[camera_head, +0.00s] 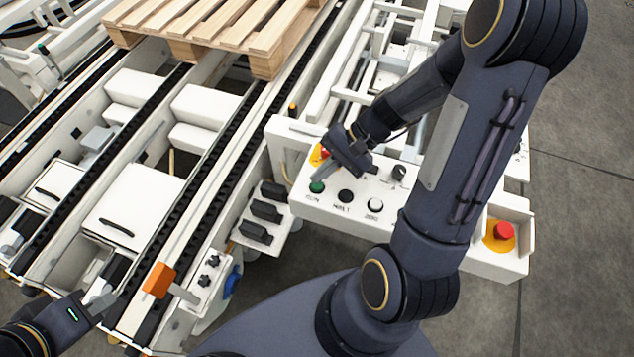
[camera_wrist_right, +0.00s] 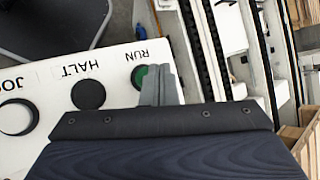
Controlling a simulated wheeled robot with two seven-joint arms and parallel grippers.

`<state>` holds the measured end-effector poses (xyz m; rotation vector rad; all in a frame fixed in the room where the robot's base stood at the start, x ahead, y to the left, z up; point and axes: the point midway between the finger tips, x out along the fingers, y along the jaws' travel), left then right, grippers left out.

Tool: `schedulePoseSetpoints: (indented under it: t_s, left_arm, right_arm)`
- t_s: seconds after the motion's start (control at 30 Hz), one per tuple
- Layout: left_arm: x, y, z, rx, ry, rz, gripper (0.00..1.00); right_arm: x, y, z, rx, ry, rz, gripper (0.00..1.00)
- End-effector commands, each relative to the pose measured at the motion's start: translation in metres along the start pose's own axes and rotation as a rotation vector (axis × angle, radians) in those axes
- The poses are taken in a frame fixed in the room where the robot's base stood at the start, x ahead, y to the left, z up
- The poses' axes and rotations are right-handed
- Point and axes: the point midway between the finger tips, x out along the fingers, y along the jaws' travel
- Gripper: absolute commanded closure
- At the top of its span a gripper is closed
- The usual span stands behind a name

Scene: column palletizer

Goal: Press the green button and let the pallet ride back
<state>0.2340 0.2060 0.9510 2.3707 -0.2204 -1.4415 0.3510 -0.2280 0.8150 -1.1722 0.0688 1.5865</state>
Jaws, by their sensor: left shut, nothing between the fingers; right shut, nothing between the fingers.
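The green button (camera_head: 317,187) sits at the left end of a row on the white control panel (camera_head: 335,212). In the right wrist view the green button (camera_wrist_right: 137,77), labelled RUN, is partly hidden behind the fingertips. My right gripper (camera_head: 320,176) is shut and empty, its tips at the green button; I cannot tell whether they touch it or whether it is pressed in. It also shows in the right wrist view (camera_wrist_right: 160,82). The wooden pallet (camera_head: 268,62) lies on the conveyor at the top. My left gripper (camera_head: 103,303) is shut and empty at the lower left.
A black button (camera_head: 346,196) labelled HALT and a white button (camera_head: 374,205) are beside the green one. A red stop button (camera_head: 503,231) is at the panel's right end. An orange block (camera_head: 158,280) stands near my left gripper. The conveyor before the pallet is empty.

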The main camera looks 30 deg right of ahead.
Motion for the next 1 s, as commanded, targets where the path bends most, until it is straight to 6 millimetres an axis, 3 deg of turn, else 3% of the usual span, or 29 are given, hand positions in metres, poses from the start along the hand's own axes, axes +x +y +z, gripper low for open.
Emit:
schedulePoseSetpoints:
  t_s: [1.0]
  left_arm:
    - [0.0065, -0.003, 0.0033, 0.0, 0.0, 0.0, 1.0]
  right_arm:
    - [0.0054, 0.004, -0.004, 0.0, 0.0, 0.0, 1.0]
